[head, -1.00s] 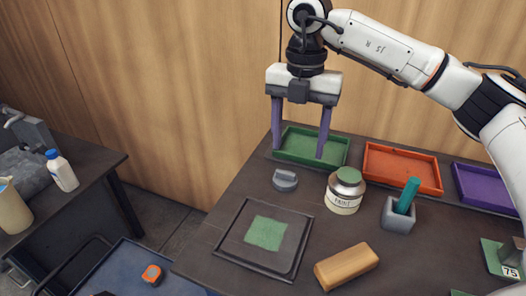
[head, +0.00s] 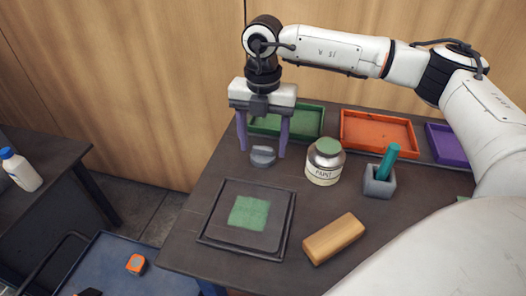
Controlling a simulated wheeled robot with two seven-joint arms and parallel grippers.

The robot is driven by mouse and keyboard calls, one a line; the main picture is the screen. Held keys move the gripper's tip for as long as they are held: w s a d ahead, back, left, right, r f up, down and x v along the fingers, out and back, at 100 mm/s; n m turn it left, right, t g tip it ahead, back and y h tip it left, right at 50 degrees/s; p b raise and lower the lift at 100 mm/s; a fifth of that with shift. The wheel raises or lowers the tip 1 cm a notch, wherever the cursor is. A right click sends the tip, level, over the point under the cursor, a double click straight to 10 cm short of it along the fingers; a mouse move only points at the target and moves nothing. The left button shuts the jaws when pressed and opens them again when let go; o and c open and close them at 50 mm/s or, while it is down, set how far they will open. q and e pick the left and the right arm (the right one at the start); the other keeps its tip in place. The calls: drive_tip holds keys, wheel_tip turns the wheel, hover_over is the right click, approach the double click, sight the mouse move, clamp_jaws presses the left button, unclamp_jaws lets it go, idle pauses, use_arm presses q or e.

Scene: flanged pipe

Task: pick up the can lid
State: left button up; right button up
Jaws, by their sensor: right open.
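The can lid, apparently the small grey round piece with a raised grip (head: 263,160), lies on the dark table. The paint can (head: 324,165) stands to its right, with green showing at its top. My right gripper (head: 262,152) points down with its two purple fingers wide apart, one on each side of the lid in the picture. The gripper is open and empty. Whether the fingertips are level with the lid or behind and above it, I cannot tell. My left gripper is not in view.
A green tray (head: 303,108), an orange tray (head: 378,132) and a purple tray (head: 443,141) line the back. A grey holder (head: 378,183) with a teal handle stands right of the can. In front are a dark tray (head: 218,238) with a green patch and a wooden block (head: 333,238).

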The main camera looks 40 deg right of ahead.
drive_tip(key=c, duration=1.1)
